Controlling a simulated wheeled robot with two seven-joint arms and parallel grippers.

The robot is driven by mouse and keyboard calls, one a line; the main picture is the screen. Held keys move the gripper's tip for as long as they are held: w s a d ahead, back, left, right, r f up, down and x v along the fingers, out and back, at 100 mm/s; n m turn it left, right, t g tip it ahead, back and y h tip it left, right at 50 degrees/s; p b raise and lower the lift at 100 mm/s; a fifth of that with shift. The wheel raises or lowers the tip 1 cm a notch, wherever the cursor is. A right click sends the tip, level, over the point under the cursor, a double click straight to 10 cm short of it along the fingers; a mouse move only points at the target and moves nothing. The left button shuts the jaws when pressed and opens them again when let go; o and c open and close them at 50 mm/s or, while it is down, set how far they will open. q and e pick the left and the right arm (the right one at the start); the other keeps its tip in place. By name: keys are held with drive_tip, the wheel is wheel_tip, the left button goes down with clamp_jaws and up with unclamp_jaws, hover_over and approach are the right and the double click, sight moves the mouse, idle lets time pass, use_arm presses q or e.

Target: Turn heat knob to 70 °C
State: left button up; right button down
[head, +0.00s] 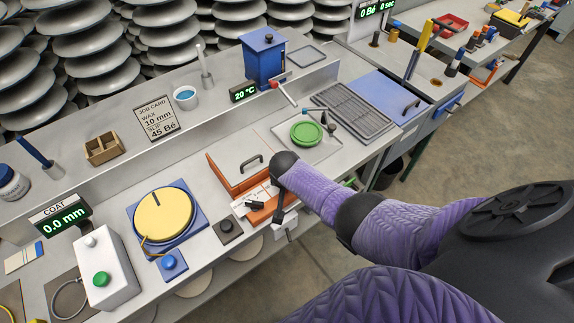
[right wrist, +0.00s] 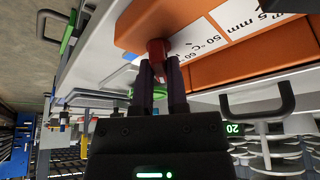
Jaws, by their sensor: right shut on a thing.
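The heat knob, a small dark red piece (right wrist: 157,47), is between the fingertips of my right gripper (right wrist: 158,70) in the right wrist view. The fingers are shut on it. The green-lit display (head: 243,93) reads 20 °C. My left gripper is not in view.
A yellow round plate on a blue base (head: 164,216) and a white box with a green button (head: 104,268) stand to the left. A green dish (head: 306,134) lies behind my right wrist. A blue canister (head: 264,58) stands on the back shelf.

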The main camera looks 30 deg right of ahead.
drive_tip(key=shift+m, duration=0.6)
drive_tip(key=c, duration=0.6)
unclamp_jaws()
drive_tip(key=shift+c, duration=0.2)
drive_tip(key=p+v, duration=0.7)
drive_tip(key=v, duration=0.3)
drive_tip(key=shift+w+a+f, duration=0.1)
drive_tip(key=shift+w+a, duration=0.05)
drive_tip(key=shift+a, duration=0.05)
